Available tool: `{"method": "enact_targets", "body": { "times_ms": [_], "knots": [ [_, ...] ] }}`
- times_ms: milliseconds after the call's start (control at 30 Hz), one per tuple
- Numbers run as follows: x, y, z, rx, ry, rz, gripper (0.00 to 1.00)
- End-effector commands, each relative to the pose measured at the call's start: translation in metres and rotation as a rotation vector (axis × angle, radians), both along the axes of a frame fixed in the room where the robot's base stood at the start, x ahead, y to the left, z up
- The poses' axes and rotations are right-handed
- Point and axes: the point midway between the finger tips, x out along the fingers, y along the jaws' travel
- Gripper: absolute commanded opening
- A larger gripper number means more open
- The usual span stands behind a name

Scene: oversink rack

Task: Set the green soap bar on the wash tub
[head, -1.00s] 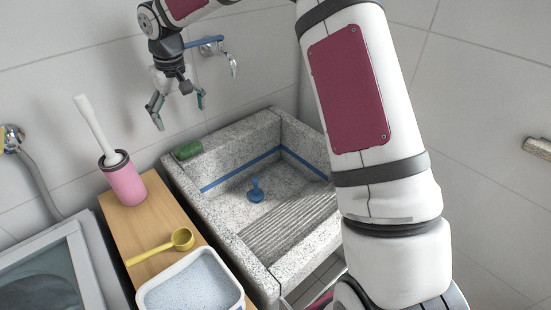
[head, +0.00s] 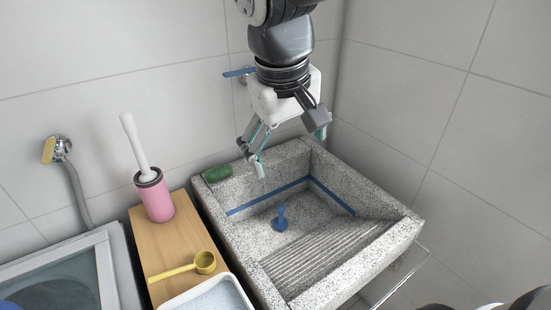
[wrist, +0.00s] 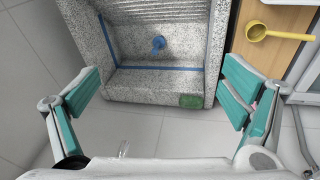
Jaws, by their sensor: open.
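The green soap bar (head: 217,174) lies on the rim of the wash tub at its back left corner. The wash tub (head: 385,238) is speckled grey stone with a blue stripe inside and a ribbed slope. My gripper (head: 290,148) is open and empty above the tub's back rim, to the right of the soap bar. In the wrist view the soap bar (wrist: 190,101) shows on the tub's rim (wrist: 130,94), left of the right finger and between the two open fingers. Nothing is between the fingers at close range.
A blue plug (head: 281,218) stands in the basin. A wooden shelf (head: 184,235) on the left holds a pink brush holder (head: 157,198), a yellow scoop (head: 203,263) and a white container (head: 214,292). A tap with a blue lever (head: 238,72) is on the wall behind my gripper.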

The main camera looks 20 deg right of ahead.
Motion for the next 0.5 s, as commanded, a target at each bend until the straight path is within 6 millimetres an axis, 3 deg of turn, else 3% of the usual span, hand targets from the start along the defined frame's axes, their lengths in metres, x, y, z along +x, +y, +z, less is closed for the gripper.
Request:
{"method": "enact_targets", "body": {
  "times_ms": [100, 300, 500],
  "knots": [
    [-0.041, -0.007, -0.001, 0.033, -0.025, -0.027, 0.92],
    [-0.101, -0.013, -0.014, 0.117, -0.062, -0.061, 0.92],
    [-0.136, -0.011, -0.030, 0.189, -0.085, -0.074, 0.92]
  ]
}}
